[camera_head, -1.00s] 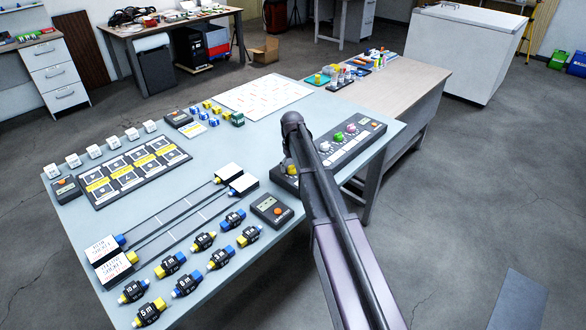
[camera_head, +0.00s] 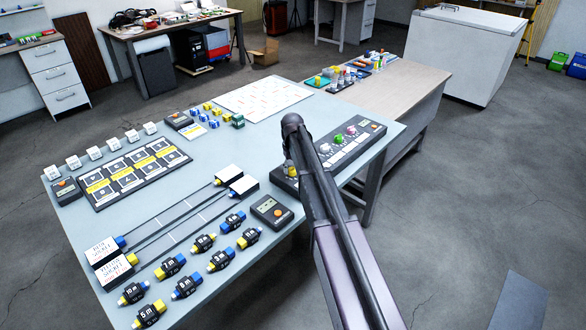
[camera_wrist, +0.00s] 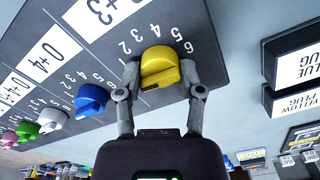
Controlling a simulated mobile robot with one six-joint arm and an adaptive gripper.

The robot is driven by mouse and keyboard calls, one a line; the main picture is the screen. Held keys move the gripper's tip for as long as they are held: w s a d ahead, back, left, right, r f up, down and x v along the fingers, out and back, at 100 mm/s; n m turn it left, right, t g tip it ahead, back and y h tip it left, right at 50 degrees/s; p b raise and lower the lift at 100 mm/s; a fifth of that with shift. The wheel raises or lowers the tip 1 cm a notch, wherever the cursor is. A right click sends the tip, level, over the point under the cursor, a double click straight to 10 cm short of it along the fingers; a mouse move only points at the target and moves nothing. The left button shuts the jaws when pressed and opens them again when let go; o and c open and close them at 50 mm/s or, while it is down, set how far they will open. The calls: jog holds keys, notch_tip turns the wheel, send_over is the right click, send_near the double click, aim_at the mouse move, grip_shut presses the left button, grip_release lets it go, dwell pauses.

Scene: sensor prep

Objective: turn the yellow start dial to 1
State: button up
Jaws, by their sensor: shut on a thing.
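The yellow start dial (camera_wrist: 160,62) is on a dark grey panel (camera_wrist: 215,75) in the wrist view. White numbers 2 to 6 show around the dial's far side; a 1 is not visible from here. My gripper (camera_wrist: 160,70) has one finger on each side of the dial and is shut on it. A raised ridge crosses the dial at a slight slant; I cannot tell which number it points to. In the head view the yellow dial (camera_head: 290,171) shows partly beside my arm, which hides much of the panel.
Blue (camera_wrist: 91,99), white (camera_wrist: 52,119), green and pink dials stand in a row left of the yellow one, with white label cards above. In the head view, sockets, plugs and a timer box (camera_head: 271,211) lie on the table left of my arm.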

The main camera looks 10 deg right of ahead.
aim_at(292, 167)
jog(key=shift+m, duration=2.5)
jog(key=o, duration=1.2)
jog(key=shift+c, duration=0.2)
jog(key=shift+n, duration=0.4)
jog(key=n, duration=0.5)
notch_tip(292, 167, up, 14)
jog(key=p, duration=1.4)
jog(key=s+f+m+b, duration=0.1)
jog(key=s+f+b, duration=0.1)
jog(key=s, duration=1.2)
jog(key=s+f+m+b, duration=0.1)
jog(key=s+f+b, duration=0.2)
jog(key=s, duration=1.2)
jog(key=shift+f+m+b, duration=0.3)
jog(key=shift+f+b, duration=0.05)
